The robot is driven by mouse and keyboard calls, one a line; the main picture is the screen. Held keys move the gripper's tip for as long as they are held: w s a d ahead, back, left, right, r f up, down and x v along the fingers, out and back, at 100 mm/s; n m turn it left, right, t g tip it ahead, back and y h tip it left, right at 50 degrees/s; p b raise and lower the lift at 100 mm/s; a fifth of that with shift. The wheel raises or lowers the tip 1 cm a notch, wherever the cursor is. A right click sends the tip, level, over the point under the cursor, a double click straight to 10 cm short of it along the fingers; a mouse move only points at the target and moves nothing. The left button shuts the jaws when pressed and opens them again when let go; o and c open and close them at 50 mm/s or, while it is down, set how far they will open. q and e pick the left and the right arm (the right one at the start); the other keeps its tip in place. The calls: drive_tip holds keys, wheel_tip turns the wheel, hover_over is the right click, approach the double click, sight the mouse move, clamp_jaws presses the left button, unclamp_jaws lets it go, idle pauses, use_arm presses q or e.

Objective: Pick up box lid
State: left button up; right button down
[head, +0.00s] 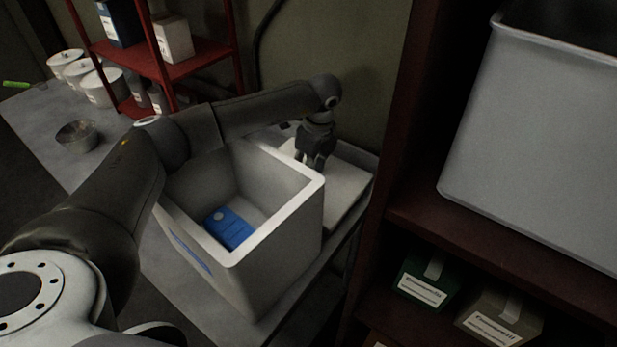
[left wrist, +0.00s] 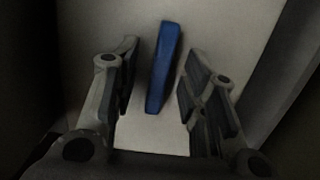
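The box lid (head: 338,192) is a flat pale panel lying on the counter behind and to the right of the open white box (head: 281,245). In the left wrist view the lid (left wrist: 225,25) has a raised blue handle (left wrist: 163,68). My left gripper (head: 312,163) points down over the lid in the head view. In the left wrist view its fingers (left wrist: 160,93) are apart, one on each side of the blue handle, with gaps on both sides. In the head view the handle is hidden by my gripper. My right gripper is not in view.
The box holds a blue object (head: 229,228) and stands between my left arm and the lid. A wall is close behind the lid. A dark red shelf (head: 420,215) with a large grey bin (head: 535,135) rises at right. A metal bowl (head: 77,136) sits at left.

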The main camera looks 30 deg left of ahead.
use_arm(q)
clamp_jaws()
drive_tip(key=shift+r, duration=0.15)
idle(0.4)
